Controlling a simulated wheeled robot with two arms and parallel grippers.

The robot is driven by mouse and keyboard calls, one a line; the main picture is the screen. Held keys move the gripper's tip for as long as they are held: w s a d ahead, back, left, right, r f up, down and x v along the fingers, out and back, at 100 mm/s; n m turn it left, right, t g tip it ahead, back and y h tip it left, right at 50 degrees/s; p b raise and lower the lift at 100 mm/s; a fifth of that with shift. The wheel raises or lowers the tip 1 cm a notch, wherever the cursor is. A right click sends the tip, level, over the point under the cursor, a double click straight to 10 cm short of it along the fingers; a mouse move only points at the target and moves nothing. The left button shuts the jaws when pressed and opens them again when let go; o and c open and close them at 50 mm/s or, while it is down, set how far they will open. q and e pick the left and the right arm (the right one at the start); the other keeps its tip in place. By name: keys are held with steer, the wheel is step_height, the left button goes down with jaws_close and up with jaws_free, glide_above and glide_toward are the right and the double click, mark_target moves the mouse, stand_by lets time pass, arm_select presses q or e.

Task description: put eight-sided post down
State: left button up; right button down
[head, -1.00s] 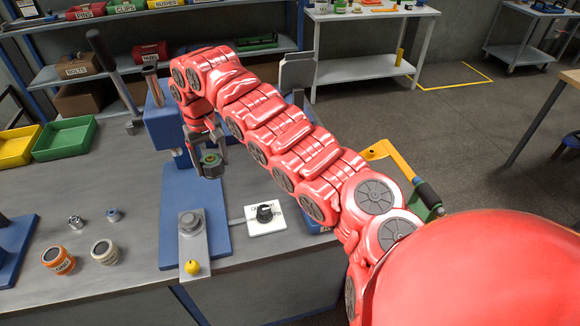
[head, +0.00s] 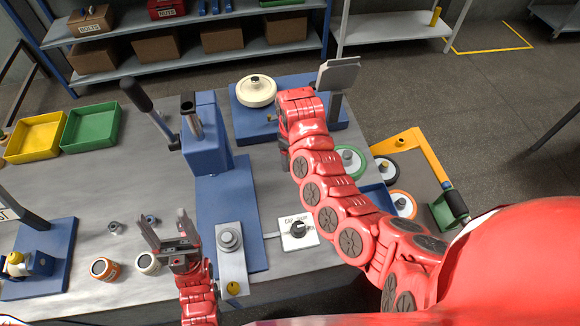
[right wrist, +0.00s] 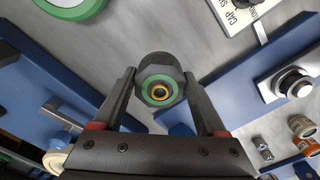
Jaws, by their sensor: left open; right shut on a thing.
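The eight-sided post (right wrist: 160,88) is dark, with a green ring and a brass-coloured centre at the end facing the right wrist camera. My right gripper (right wrist: 160,76) is shut on it, one finger on each side. Grey bench top (right wrist: 120,38) shows around it; I cannot tell whether the post touches the bench. In the head view my right gripper (head: 284,150) is mostly behind its own arm, between the blue press and the green-rimmed wheel, and the post is hidden there. My left gripper (head: 168,236) is open and empty, left of the metal plate with the round button.
A blue press (head: 205,140) with a lever stands left of my right arm. A labelled knob panel (head: 298,231) lies nearer me. A cream wheel (head: 256,91) sits behind; a green-rimmed wheel (head: 347,162) is to the right. Orange (head: 105,269) and white jars stand at the front left.

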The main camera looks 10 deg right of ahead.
steer(key=shift+f, duration=0.15)
step_height(320, 180, down, 7)
steer(key=b, duration=0.4)
steer(key=shift+s+r+b, duration=0.1)
steer(key=shift+r+b, duration=0.1)
steer(key=shift+b, duration=0.15)
steer(key=shift+f, duration=0.3)
step_height(320, 180, down, 3)
steer(key=b, duration=0.3)
jaws_free()
steer(key=shift+f, duration=0.1)
